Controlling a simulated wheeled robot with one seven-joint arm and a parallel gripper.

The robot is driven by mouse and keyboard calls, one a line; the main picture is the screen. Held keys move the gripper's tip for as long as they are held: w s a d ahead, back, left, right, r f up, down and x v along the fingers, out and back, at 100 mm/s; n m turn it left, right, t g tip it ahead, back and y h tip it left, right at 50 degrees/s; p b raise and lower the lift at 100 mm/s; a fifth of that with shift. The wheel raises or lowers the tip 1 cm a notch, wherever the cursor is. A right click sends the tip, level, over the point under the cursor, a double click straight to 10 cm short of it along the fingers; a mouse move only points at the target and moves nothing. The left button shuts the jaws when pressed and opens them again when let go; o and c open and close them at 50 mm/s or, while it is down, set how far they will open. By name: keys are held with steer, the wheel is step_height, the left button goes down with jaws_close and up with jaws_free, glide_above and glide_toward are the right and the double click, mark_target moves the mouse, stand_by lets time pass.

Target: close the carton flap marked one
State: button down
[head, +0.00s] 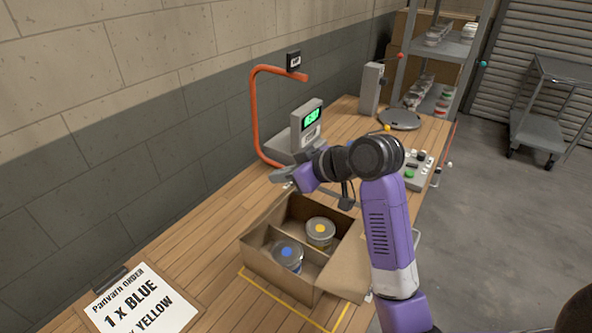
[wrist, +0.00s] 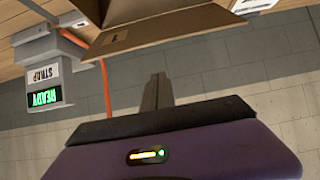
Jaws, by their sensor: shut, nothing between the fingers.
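The open cardboard carton (head: 262,262) stands on the wooden bench, with a divider and two cans inside, one with a blue dot (head: 287,255) and one with a yellow dot (head: 320,232). One flap (head: 350,275) spreads outward on its right side. In the wrist view, a brown flap (wrist: 170,32) with a small dark mark, too small to read surely, crosses the top. My gripper (head: 281,177) is shut and empty, above the bench beyond the carton's far left side. Its fingers (wrist: 156,92) point toward the flap and look apart from it.
A device with a green-lit screen (head: 311,118) and an orange arch (head: 253,115) stand just behind my gripper. The order sheet (head: 143,302) lies at the front left. A button box (head: 418,170) and a round plate (head: 399,119) sit farther along the bench.

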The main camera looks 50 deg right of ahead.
mark_target(287, 195)
steer(key=s+f, duration=0.1)
steer(key=s+f+p, duration=0.1)
steer(key=f, duration=0.1)
steer(key=shift+s, duration=0.15)
steer(key=shift+f, duration=0.1)
stand_by(0.4)
steer(key=f+t+b, duration=0.1)
steer(key=b, duration=0.1)
steer(key=shift+s+f+b, duration=0.1)
steer(key=shift+s+b, duration=0.25)
steer(key=s+f+t+b, duration=0.3)
steer(key=s+f+b, duration=0.1)
steer(key=b, duration=0.7)
steer(key=shift+f, duration=0.7)
steer(key=shift+s+d+t+b, duration=0.1)
steer(key=shift+s+t+b, duration=0.1)
steer(key=shift+t+b, duration=0.15)
